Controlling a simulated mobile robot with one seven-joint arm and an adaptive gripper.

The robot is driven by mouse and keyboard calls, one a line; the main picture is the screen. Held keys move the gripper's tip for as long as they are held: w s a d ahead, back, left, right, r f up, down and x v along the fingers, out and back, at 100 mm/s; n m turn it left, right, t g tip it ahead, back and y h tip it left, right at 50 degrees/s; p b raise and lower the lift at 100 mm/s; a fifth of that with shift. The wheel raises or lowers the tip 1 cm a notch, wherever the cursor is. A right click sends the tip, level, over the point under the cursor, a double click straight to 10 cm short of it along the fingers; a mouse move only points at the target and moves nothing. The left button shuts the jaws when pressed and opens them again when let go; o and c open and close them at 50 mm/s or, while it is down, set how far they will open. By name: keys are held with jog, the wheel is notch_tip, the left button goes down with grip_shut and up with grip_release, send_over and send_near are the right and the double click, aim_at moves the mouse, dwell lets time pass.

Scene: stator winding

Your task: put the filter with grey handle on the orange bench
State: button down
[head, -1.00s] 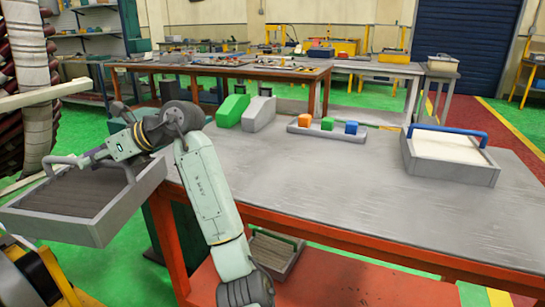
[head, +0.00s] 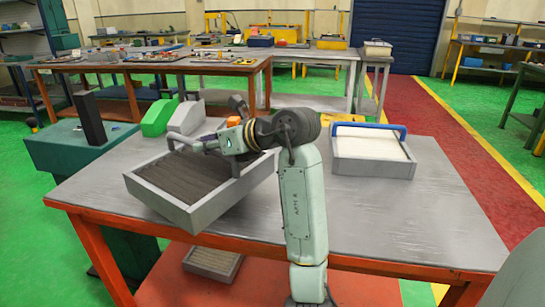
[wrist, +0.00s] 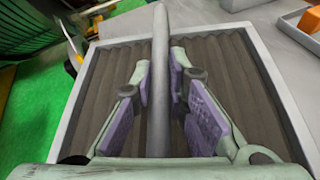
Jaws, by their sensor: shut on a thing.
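The filter with the grey handle (head: 198,186) is a grey square frame with dark pleated brown inside. In the head view it is tilted and overlaps the left front part of the orange bench's grey top (head: 390,215). I cannot tell whether it touches the bench. My gripper (wrist: 160,85) is shut on its grey handle (wrist: 160,40), with purple finger pads on both sides of the bar. My gripper in the head view (head: 212,147) is partly hidden by my arm. The bench has orange legs and edges.
A white filter with a blue handle (head: 373,152) sits on the bench's right. Green (head: 158,117) and grey (head: 187,118) blocks stand at the back left. An orange cube (wrist: 308,20) lies beyond the filter. Another filter (head: 213,261) is on the lower shelf. The front right of the top is clear.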

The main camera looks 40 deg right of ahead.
jog(key=shift+s+d+r, duration=0.1)
jog(key=shift+s+d, duration=0.3)
jog(key=shift+d, duration=0.2)
jog(key=w+a+p, duration=0.1)
jog(key=w, duration=0.4)
jog(key=w+a+p, duration=0.1)
jog(key=w+p, duration=0.1)
jog(key=w, duration=0.3)
jog(key=w+f+p, duration=0.1)
jog(key=w+p, duration=0.1)
jog(key=w, duration=0.3)
jog(key=shift+a+f, duration=0.1)
jog(key=shift+a, duration=0.3)
jog(key=shift+w+f+p, duration=0.2)
jog(key=shift+f+p, duration=0.4)
jog(key=shift+f, duration=0.35)
jog(key=shift+w+f+p, duration=0.2)
jog(key=shift+f+p, duration=0.35)
jog(key=shift+f, duration=0.35)
jog(key=shift+f, duration=0.2)
jog(key=c, duration=1.6)
grip_release()
